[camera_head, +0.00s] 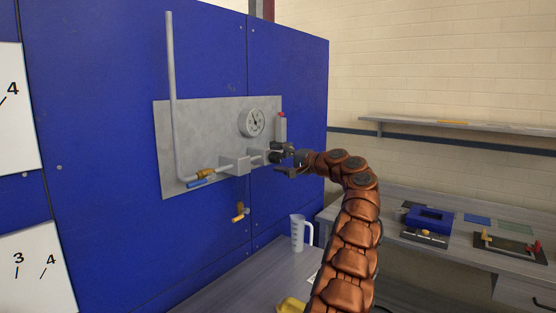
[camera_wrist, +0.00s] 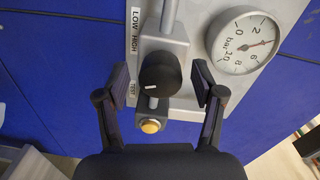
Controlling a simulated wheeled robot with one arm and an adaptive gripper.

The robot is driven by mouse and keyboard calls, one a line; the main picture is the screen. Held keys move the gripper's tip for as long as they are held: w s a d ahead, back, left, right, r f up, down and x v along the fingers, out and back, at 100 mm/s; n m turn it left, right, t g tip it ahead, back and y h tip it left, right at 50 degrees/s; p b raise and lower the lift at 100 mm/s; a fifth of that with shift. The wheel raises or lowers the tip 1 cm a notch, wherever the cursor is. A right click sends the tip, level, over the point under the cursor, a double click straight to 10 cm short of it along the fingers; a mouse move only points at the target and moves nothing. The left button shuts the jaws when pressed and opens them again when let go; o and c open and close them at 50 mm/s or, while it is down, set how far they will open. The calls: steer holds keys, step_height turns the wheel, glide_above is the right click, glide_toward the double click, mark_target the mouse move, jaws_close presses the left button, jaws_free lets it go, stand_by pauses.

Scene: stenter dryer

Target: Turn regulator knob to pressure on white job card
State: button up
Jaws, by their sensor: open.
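The black regulator knob (camera_wrist: 160,74) with a short white mark sits between the two fingers of my gripper (camera_wrist: 159,80) in the wrist view. The fingers are open, with a gap on each side of the knob. In the head view my gripper (camera_head: 287,159) is at the right end of the grey regulator fittings. The round pressure gauge (camera_wrist: 243,42), marked bar, is at the upper right of the wrist view. Its red-tipped needle points between the upper and right side numbers. The gauge also shows in the head view (camera_head: 252,122). No readable job card shows.
The grey plate (camera_head: 200,125) is on a blue panel. A clear jug (camera_head: 298,234) stands on the bench below. White boards with numbers (camera_head: 30,270) are at far left.

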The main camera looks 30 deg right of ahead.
steer(key=v, duration=1.1)
steer(key=shift+s, duration=0.3)
steer(key=shift+d, duration=0.15)
